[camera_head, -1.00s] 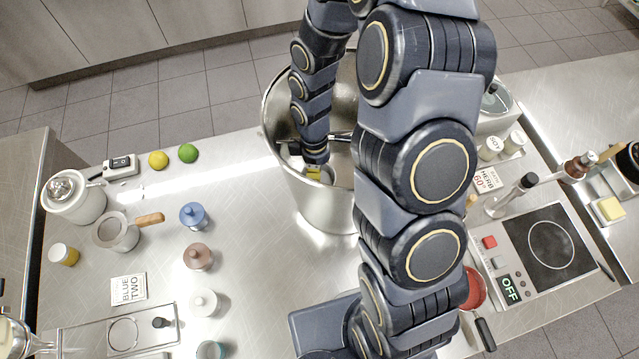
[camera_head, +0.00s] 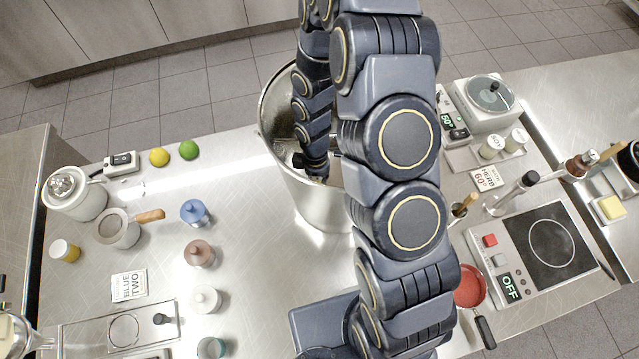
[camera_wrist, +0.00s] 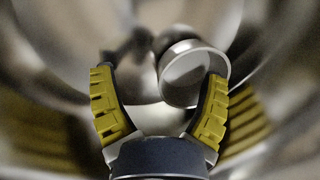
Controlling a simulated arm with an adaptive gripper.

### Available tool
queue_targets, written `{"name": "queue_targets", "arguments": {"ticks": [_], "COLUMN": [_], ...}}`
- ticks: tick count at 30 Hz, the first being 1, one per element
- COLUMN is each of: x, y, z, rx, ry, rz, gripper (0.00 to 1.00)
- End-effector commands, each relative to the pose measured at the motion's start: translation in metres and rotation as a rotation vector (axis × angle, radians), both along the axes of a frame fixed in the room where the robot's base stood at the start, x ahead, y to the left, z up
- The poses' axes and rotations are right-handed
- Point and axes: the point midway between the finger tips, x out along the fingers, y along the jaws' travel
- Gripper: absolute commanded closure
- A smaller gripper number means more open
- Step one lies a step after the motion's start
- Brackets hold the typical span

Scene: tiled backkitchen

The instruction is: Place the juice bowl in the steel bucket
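The steel bucket (camera_head: 322,212) stands at the back middle of the counter in the head view, partly covered by my arm. My wrist reaches down inside it, and my gripper is hidden there in that view. In the wrist view my gripper (camera_wrist: 160,75) has its two yellow-padded fingers spread apart. A small round metal bowl (camera_wrist: 186,72), which looks like the juice bowl, is tilted beyond the fingers, inside the shiny curved bucket wall. Its rim overlaps the right fingertip in the picture; I cannot tell whether they touch. Nothing is clamped between the fingers.
At left stand a white pot (camera_head: 75,195), a strainer cup (camera_head: 118,228) and several small lidded jars, with a lemon (camera_head: 159,157) and a lime (camera_head: 188,151) behind. At right are a hot plate (camera_head: 552,245), a scale (camera_head: 487,103) and a red pan (camera_head: 469,287).

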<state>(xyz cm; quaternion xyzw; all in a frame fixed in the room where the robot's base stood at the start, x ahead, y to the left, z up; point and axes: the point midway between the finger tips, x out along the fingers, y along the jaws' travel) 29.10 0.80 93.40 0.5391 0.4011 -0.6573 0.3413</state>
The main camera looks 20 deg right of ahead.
Motion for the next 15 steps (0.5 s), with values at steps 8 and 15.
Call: {"name": "queue_targets", "arguments": {"ticks": [8, 15], "x": [0.001, 0.005], "y": [0.0, 0.001], "z": [0.0, 0.016], "rx": [0.0, 0.003], "ry": [-0.002, -0.008], "rz": [0.0, 0.0], "gripper": [0.18, 0.18]}}
